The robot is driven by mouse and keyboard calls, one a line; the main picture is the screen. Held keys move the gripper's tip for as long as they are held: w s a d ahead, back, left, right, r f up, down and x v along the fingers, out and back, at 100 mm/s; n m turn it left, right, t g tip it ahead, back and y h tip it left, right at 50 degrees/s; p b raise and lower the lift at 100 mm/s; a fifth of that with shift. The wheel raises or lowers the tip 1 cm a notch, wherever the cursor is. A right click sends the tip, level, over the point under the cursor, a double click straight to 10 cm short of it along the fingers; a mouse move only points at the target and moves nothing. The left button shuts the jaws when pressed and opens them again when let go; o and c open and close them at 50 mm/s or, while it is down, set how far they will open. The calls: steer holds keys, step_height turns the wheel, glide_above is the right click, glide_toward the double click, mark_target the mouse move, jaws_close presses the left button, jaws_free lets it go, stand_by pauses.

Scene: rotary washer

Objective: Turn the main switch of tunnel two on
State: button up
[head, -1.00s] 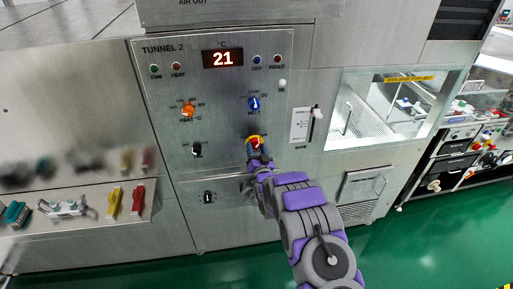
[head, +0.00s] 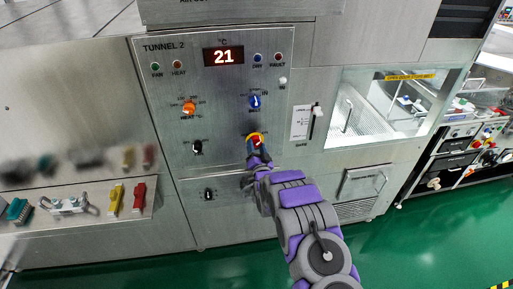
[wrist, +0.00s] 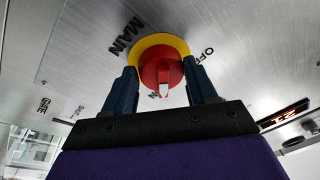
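The main switch of the Tunnel 2 panel is a red knob on a yellow ring (head: 255,137), low on the panel at its right side. In the wrist view the red knob (wrist: 162,72) shows with MAIN and OFF lettering beside it. Its white-tipped pointer points down in that view, beside a partly hidden label. My gripper (head: 256,150) is at the switch. In the wrist view the two dark fingers of my gripper (wrist: 163,82) stand apart on either side of the red knob. Firm contact with it cannot be made out.
The Tunnel 2 panel (head: 222,120) carries a red 21 display (head: 223,56), an orange heat knob (head: 189,107), a blue belt knob (head: 254,102) and a black knob (head: 197,147). A gate slider (head: 316,111) is to the right. Green floor (head: 420,245) is clear in front.

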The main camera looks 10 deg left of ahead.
steer(key=o, duration=0.4)
steer(key=b+v, duration=0.3)
steer(key=v, duration=1.4)
steer(key=shift+s, duration=0.15)
steer(key=shift+a, duration=0.1)
